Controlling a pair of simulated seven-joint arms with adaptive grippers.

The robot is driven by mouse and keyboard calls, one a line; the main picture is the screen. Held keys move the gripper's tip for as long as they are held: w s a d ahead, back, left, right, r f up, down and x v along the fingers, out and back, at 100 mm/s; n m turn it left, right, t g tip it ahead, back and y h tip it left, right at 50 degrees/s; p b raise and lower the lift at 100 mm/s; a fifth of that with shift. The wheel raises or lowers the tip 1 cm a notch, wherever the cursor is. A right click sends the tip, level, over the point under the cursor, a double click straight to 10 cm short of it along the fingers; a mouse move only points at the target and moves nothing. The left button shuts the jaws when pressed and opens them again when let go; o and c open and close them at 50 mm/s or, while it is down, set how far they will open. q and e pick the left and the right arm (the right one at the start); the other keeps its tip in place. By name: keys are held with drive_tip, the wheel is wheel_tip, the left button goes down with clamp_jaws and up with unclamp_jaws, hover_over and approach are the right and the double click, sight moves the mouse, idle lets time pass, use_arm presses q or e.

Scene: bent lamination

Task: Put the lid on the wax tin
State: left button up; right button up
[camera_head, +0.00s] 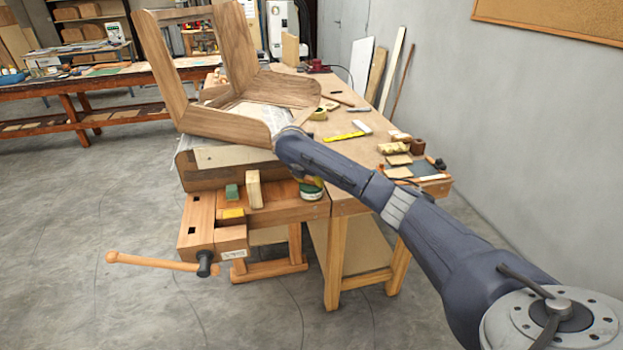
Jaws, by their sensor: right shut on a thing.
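The wax tin (312,193) is a small round tin with a pale side and a green band. It stands at the front edge of the workbench, just under my right arm. Whether the lid touches the tin's rim cannot be told. My left gripper is not in view.
A bent wooden chair form (215,125) stands on the bench left of my arm. Several small tools and blocks lie along the bench's right side.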

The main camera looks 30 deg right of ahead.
drive_tip(key=o, duration=1.6)
drive_tip(key=shift+c, duration=0.2)
drive_tip(key=shift+r, duration=4)
